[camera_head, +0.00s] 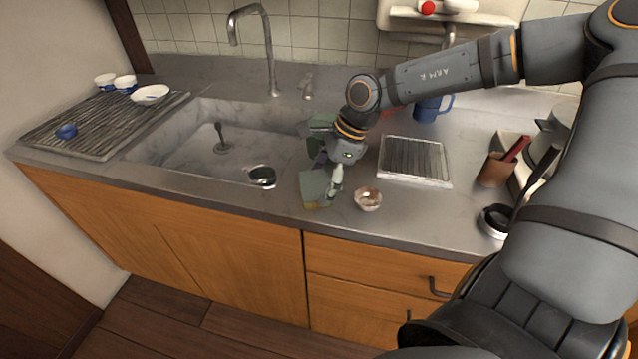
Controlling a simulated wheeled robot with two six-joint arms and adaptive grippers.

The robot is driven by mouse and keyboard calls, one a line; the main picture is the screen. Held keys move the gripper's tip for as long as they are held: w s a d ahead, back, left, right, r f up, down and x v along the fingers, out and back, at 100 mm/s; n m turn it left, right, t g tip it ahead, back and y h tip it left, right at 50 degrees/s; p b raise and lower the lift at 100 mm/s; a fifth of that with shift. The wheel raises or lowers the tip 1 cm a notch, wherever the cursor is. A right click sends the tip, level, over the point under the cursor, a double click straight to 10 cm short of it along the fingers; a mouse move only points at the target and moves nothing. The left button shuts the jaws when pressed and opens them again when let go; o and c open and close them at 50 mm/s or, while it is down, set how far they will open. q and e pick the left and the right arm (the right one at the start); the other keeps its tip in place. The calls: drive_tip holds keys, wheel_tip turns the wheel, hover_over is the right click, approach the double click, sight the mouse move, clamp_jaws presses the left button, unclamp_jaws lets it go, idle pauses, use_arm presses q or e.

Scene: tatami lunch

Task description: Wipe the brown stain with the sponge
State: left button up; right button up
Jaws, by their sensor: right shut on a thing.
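My right gripper (326,188) reaches down from the right to the counter strip just right of the sink. I cannot make out the brown stain; the gripper covers part of the counter there. My left gripper is not in view.
A small bowl (368,199) stands close right of the gripper. Behind it are a ribbed drying tray (415,182) and a blue mug (428,110). The sink (180,152) opens to the left. A utensil holder (495,170) and pan (494,220) stand at right.

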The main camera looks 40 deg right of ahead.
drive_tip(key=shift+a+p+v, duration=0.25)
drive_tip(key=shift+p+v, duration=0.35)
drive_tip(key=shift+v, duration=0.65)
drive_tip(key=shift+w+a+r+p, duration=0.25)
drive_tip(key=shift+r+p, duration=0.1)
drive_tip(key=shift+r, duration=0.25)
wheel_tip(320, 180, up, 2)
drive_tip(key=shift+s+d+r+p, duration=0.1)
drive_tip(key=shift+d+r+p, duration=0.05)
drive_tip(key=shift+p, duration=0.55)
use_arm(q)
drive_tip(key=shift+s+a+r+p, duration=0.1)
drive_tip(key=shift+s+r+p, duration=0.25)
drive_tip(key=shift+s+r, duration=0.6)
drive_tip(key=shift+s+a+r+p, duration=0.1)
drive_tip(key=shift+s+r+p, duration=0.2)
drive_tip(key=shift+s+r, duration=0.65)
use_arm(e)
drive_tip(key=shift+r, duration=1.15)
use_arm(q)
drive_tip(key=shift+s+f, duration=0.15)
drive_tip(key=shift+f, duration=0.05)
